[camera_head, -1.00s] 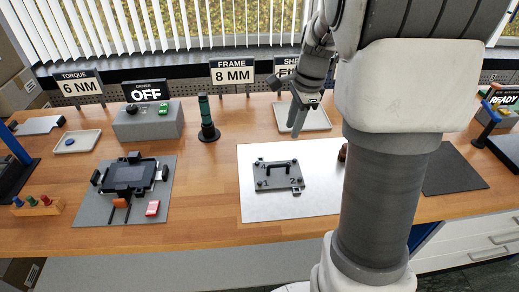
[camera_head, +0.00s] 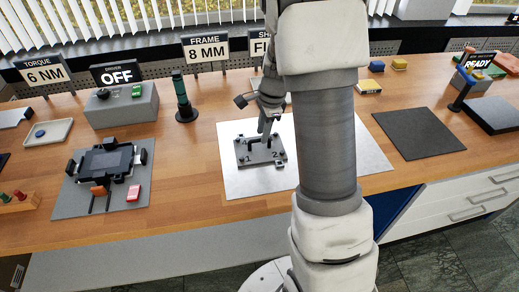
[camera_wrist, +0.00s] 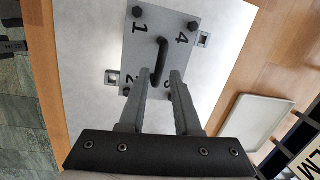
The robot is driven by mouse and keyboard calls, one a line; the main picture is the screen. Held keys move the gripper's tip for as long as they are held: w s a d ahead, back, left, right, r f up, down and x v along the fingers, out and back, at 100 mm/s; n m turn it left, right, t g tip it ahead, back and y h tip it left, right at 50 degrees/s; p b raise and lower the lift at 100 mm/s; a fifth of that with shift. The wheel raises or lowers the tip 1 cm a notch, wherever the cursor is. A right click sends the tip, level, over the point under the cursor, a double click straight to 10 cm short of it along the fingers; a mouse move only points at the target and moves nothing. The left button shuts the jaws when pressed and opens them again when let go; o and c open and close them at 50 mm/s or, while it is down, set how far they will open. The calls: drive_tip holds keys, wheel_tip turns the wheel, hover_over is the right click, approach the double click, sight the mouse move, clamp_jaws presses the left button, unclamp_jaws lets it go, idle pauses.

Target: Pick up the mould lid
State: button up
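The mould lid (camera_head: 256,157) is a dark grey plate with a bar handle, corner bolts and printed numbers. It lies flat on a pale metal sheet (camera_head: 232,184) on the bench. In the wrist view the lid (camera_wrist: 163,22) shows numbers 1 and 4 clearly, with the near corners partly covered by my fingers. My gripper (camera_head: 266,136) is over the lid, close to its handle. In the wrist view my gripper (camera_wrist: 160,73) is open, with the black handle (camera_wrist: 161,60) lined up with the gap between the fingertips. I cannot tell whether the fingers touch the handle.
A fixture (camera_head: 107,161) on a grey mat stands at left. Behind are a driver box (camera_head: 121,108) and a dark green post (camera_head: 183,100). A pale tray (camera_wrist: 252,122) lies beside the sheet in the wrist view. A black mat (camera_head: 418,135) lies at right.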

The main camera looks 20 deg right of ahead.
sight(259, 140)
drive_tip(key=f, duration=0.2)
drive_tip(key=a+f, duration=0.1)
drive_tip(key=f, duration=0.1)
drive_tip(key=shift+w, duration=0.3)
clamp_jaws()
idle(1.1)
